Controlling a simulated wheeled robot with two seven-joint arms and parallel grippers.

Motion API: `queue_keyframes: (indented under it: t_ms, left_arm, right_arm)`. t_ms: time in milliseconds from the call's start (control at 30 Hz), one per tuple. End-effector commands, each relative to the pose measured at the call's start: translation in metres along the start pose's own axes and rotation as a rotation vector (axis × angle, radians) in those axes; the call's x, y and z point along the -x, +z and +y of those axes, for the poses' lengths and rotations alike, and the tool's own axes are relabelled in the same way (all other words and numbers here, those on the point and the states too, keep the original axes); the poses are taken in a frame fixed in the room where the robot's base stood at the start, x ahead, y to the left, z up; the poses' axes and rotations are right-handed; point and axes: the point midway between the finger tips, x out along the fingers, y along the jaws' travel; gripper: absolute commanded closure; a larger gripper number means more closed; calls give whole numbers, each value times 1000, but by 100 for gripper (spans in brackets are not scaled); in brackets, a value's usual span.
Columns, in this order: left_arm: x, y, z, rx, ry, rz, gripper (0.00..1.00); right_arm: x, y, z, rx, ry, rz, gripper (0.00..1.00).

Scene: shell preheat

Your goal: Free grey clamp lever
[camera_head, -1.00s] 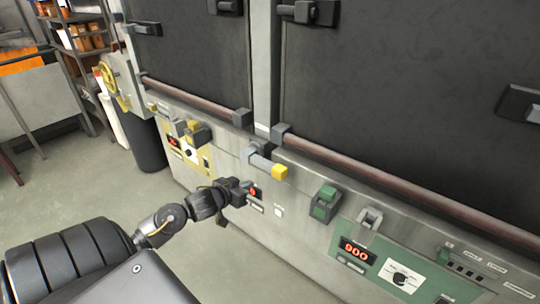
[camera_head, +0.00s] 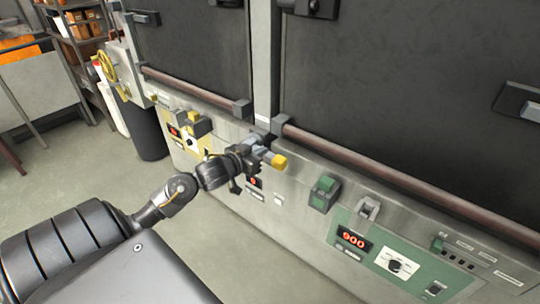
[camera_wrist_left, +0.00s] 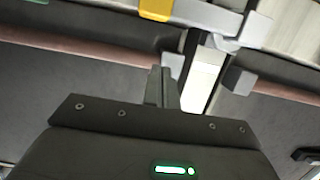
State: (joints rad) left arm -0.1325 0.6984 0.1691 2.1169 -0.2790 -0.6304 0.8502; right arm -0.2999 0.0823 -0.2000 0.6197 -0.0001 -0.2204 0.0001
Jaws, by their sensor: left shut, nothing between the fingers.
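A grey clamp lever (camera_head: 268,154) with a yellow tip (camera_head: 279,161) is on the front panel, below the post between the two dark doors. In the left wrist view the lever (camera_wrist_left: 205,17) crosses the top edge, with its yellow tip (camera_wrist_left: 156,8) partly cut off. My left gripper (camera_head: 254,157) is shut and empty, and overlaps the lever's left part in the head view. In the left wrist view its closed fingers (camera_wrist_left: 162,88) point towards the lever, with a visible gap below it. Contact cannot be confirmed. My right gripper is not in view.
Long reddish rails (camera_head: 385,168) run across the door bottoms. The panel carries a green switch block (camera_head: 324,193), a small grey latch (camera_head: 367,208), a red display (camera_head: 354,240) and yellow controls (camera_head: 196,124). A black bin (camera_head: 148,137) stands left. The floor before the panel is clear.

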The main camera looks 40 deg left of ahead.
Motion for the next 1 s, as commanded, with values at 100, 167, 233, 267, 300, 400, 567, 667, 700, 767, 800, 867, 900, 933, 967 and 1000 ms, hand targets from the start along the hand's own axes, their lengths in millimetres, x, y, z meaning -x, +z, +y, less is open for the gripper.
queue_keyframes:
  t_ms: [100, 167, 233, 267, 300, 400, 567, 667, 700, 767, 800, 867, 900, 933, 967, 1000]
  left_arm:
    - [-26, -4, 0, 4, -1, 3, 100]
    - [-38, -4, 0, 3, -1, 2, 100]
    - [-52, -4, 0, 3, 0, 2, 100]
    - [-57, -3, 0, 2, 0, 1, 100]
    - [-58, 7, 1, 3, 1, -4, 100]
    - [-60, 21, 1, 1, 0, -2, 100]
    - [-63, 34, 0, -1, -1, -1, 100]
    - [-64, 38, 1, -1, 0, 0, 100]
    - [-64, 38, 1, -1, 0, 1, 100]
    - [-64, 39, 1, -1, 0, 1, 100]
    - [-64, 39, 0, -2, 0, 1, 100]
    - [-64, 39, 0, -1, 0, 1, 100]
    - [-64, 39, 0, -2, 0, 1, 100]
    - [-64, 39, 0, -2, 0, 1, 100]
    - [-64, 39, 0, -2, 0, 1, 100]
    - [-64, 39, 0, -2, 0, 1, 100]
  right_arm:
    - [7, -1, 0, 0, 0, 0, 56]
    - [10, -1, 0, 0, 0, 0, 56]
    - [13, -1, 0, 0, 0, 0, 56]
    - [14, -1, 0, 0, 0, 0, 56]
    - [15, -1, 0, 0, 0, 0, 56]
    - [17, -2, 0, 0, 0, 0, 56]
    - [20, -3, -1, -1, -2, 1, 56]
    - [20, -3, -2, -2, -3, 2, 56]
    - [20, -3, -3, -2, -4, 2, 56]
    - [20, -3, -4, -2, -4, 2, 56]
    - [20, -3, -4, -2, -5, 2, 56]
    - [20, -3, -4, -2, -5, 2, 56]
    - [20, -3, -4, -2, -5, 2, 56]
    - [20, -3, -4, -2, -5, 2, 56]
    - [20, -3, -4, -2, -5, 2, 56]
    - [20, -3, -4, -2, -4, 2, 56]
